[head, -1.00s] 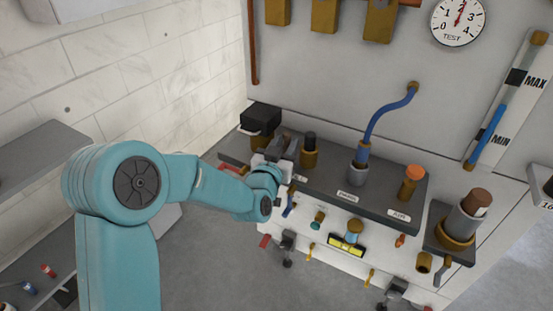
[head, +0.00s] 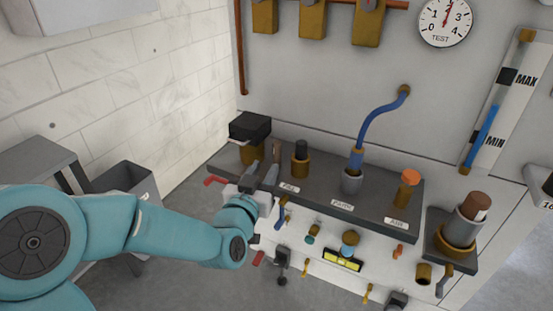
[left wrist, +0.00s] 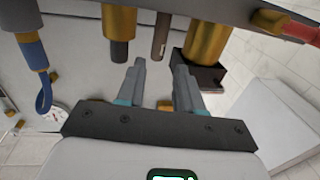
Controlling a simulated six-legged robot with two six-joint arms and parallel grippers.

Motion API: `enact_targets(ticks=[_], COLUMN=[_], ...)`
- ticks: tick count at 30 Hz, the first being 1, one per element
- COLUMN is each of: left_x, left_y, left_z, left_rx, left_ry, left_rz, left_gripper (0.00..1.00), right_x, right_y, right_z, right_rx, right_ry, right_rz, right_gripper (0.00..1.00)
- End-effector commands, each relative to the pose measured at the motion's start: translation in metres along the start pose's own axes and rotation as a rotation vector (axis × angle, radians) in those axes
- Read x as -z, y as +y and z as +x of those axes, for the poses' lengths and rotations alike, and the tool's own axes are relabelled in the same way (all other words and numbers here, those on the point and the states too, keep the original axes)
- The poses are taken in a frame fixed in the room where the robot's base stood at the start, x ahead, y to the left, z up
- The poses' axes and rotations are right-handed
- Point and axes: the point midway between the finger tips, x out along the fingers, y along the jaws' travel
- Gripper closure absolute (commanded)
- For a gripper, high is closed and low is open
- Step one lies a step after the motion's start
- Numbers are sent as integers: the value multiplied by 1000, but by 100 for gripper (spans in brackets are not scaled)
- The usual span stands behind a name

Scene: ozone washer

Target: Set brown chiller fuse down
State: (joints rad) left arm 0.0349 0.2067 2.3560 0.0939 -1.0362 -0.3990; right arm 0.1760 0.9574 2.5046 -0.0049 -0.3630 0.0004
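A slim brown rod, apparently the brown chiller fuse (head: 277,150), stands upright on the left part of the dark shelf (head: 325,190). It stands between a black-topped brass fitting (head: 301,160) and a brass post under a black box (head: 250,127). My left gripper (head: 265,174) is at the shelf's front edge, just in front of the rod. In the left wrist view, which looks upside down, the rod (left wrist: 160,36) is beyond the fingertips (left wrist: 159,66). The fingers are apart with an empty gap. My right gripper is not seen.
A blue hose (head: 375,122) rises from a grey socket (head: 352,180). An orange-capped brass fitting (head: 407,190) and a brown-topped grey cylinder (head: 470,218) stand farther right. Handles and knobs stick out below the shelf. A grey bin (head: 126,180) stands at left.

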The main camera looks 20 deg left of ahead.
Motion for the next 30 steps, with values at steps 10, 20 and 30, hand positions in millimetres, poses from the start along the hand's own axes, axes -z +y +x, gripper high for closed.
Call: enact_targets(ticks=[10, 20, 30], left_x=[0, -4, -3], left_y=[0, 3, 2], left_z=[61, 103, 116], left_rx=[0, 0, 0], left_ry=[0, 0, 0], left_rz=[0, 0, 0], left_gripper=[64, 64, 64], right_x=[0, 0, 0], right_y=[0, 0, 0], right_z=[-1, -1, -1], right_rx=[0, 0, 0], right_ry=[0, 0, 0], right_rz=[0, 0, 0], right_gripper=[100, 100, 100])
